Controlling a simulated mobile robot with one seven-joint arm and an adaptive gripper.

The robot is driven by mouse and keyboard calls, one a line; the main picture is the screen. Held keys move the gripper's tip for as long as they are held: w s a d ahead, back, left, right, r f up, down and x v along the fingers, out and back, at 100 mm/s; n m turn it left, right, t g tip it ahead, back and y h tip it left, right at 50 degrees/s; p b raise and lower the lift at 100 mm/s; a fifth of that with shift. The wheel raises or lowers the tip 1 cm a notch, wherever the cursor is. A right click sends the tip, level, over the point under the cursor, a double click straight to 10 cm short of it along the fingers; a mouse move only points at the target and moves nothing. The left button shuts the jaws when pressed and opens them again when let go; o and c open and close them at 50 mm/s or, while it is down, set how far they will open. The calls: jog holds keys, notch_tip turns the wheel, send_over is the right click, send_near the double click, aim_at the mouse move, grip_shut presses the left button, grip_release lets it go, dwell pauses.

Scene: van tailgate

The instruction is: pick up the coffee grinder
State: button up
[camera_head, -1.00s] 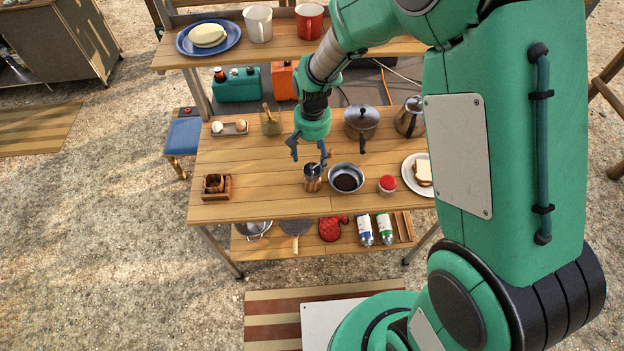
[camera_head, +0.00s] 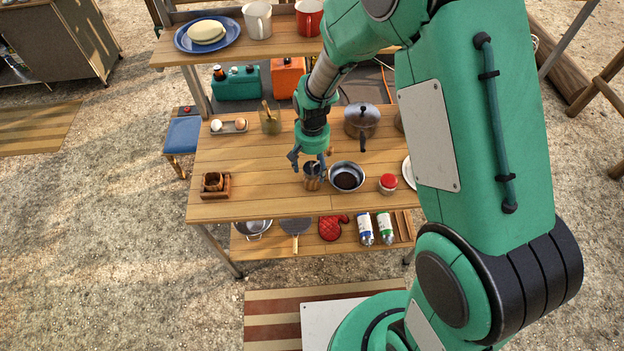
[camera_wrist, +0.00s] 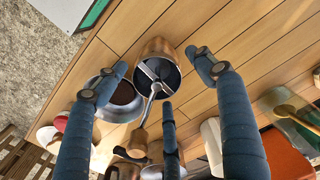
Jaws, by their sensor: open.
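The coffee grinder (camera_head: 312,184) is a small copper-coloured cylinder standing near the front middle of the wooden table (camera_head: 255,165). In the wrist view the grinder (camera_wrist: 155,52) shows its copper wall, dark open top, metal crossbar and a crank arm with a wooden knob. My gripper (camera_head: 308,160) is open and empty, just above the grinder and pointing down. In the wrist view its blue-grey fingers spread around the grinder's outline, with one below the crank side. I cannot tell whether any finger touches it. My fingers partly hide its top in the head view.
A metal bowl with dark contents (camera_head: 347,178) stands close to the grinder's right. Beyond it is a red-lidded jar (camera_head: 388,184). A lidded pot (camera_head: 361,121) and a utensil holder (camera_head: 270,122) stand behind. A wooden box (camera_head: 215,187) is at left; the tabletop between is clear.

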jog(key=shift+f, duration=0.8)
jog(key=shift+f+b, duration=0.7)
jog(key=shift+f, duration=1.95)
jog(key=shift+c, duration=0.4)
grip_shut()
